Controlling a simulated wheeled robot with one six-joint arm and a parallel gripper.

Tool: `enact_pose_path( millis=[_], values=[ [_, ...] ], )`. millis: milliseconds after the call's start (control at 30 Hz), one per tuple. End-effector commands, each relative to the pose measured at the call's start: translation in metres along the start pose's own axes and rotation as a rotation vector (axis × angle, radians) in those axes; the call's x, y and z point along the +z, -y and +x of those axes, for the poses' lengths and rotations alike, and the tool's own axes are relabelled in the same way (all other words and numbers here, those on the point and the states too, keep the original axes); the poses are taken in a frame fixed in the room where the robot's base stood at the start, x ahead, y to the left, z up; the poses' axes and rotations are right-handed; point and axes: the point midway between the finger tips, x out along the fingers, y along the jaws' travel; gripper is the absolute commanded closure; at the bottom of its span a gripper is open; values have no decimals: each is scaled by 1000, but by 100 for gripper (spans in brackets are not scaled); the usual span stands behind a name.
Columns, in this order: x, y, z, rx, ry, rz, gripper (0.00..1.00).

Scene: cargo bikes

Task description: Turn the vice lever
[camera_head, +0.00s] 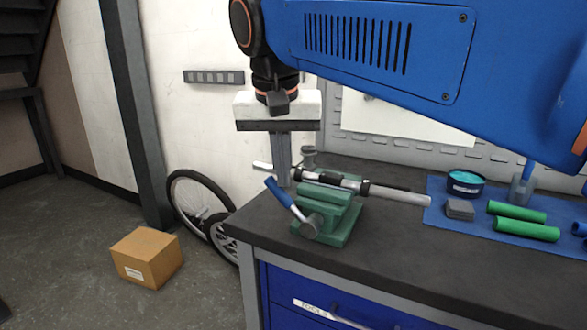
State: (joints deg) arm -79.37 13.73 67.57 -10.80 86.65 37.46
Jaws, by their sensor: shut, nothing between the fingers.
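The green vice (345,222) stands on the dark workbench near its left end. Its lever (291,205) has a blue grip at the upper left and slants down to a round hub at the vice's front. A silver and black rod (395,193) lies across the top of the vice. My gripper (284,184) points down with its fingers shut and empty, just behind the lever's blue grip in the picture. I cannot tell whether the fingers touch the lever or the rod.
A blue mat (450,221) on the bench's right holds a teal-topped tin (465,183), a grey block (460,209) and green cylinders (526,229). A cardboard box (147,257) and a bicycle wheel (192,200) are left of the bench.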

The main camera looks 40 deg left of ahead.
Motion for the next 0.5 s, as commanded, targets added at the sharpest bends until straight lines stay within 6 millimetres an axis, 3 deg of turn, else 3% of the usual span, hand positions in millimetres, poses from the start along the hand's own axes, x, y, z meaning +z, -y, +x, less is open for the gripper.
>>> enact_pose_path(
  millis=[500],
  values=[
    [-5, 20, 14, -5, -2, 1, 100]
  ],
)
